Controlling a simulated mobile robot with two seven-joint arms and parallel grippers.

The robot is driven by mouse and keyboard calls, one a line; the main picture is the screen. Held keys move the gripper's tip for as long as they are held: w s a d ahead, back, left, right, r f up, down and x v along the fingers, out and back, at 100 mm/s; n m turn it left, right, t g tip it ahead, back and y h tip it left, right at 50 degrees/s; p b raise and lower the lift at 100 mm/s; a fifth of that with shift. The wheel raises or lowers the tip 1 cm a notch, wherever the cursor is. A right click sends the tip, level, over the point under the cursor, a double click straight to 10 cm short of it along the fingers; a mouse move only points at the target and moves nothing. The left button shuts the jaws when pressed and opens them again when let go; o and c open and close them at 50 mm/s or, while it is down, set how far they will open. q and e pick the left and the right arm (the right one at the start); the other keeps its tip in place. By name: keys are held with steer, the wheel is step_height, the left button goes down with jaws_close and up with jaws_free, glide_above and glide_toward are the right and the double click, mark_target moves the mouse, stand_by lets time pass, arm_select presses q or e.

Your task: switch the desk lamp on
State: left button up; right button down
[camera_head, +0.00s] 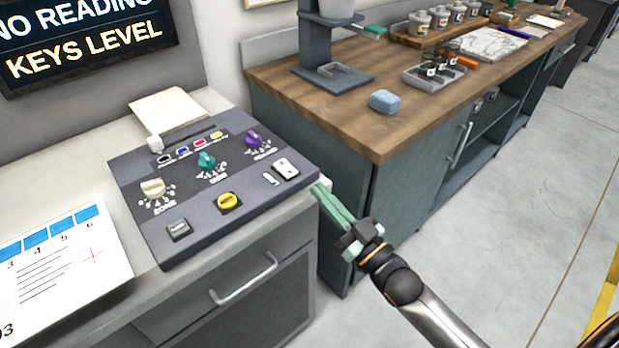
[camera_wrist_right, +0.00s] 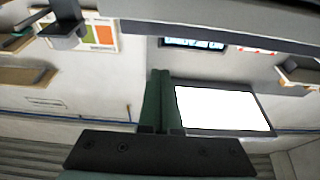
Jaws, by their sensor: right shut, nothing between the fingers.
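No desk lamp can be made out in either view. A dark control panel (camera_head: 215,185) lies on the pale counter at left, with a cream knob (camera_head: 153,189), a teal knob (camera_head: 207,161), a purple knob (camera_head: 253,139), a yellow button (camera_head: 229,201), a dark button (camera_head: 179,230) and a white switch (camera_head: 285,169). My right gripper (camera_head: 320,190) has green fingers, shut and empty, at the counter's right edge just beside the panel's right corner. I cannot tell whether the tips touch anything. The closed fingers (camera_wrist_right: 158,100) also show in the right wrist view. My left gripper is not in view.
A printed sheet (camera_head: 62,262) lies at left. A bright white panel (camera_wrist_right: 222,109) shows in the wrist view.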

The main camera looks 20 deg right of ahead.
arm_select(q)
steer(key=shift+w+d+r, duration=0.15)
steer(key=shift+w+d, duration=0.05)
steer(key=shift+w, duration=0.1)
arm_select(e)
steer(key=shift+v, duration=1)
steer(key=shift+w+f, duration=0.1)
steer(key=shift+f, duration=0.05)
arm_select(q)
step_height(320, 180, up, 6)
steer(key=p, duration=0.5)
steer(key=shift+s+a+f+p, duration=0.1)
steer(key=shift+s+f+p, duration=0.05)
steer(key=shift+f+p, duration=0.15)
arm_select(e)
steer(key=s+a+f+m+g+h, duration=0.2)
steer(key=s+f+g+h, duration=0.3)
steer(key=s+f+g, duration=0.6)
steer(key=s+f, duration=0.5)
steer(key=f, duration=0.4)
steer(key=shift+s+a+f, duration=0.25)
steer(key=shift+a+f, duration=0.05)
steer(key=shift+a, duration=0.05)
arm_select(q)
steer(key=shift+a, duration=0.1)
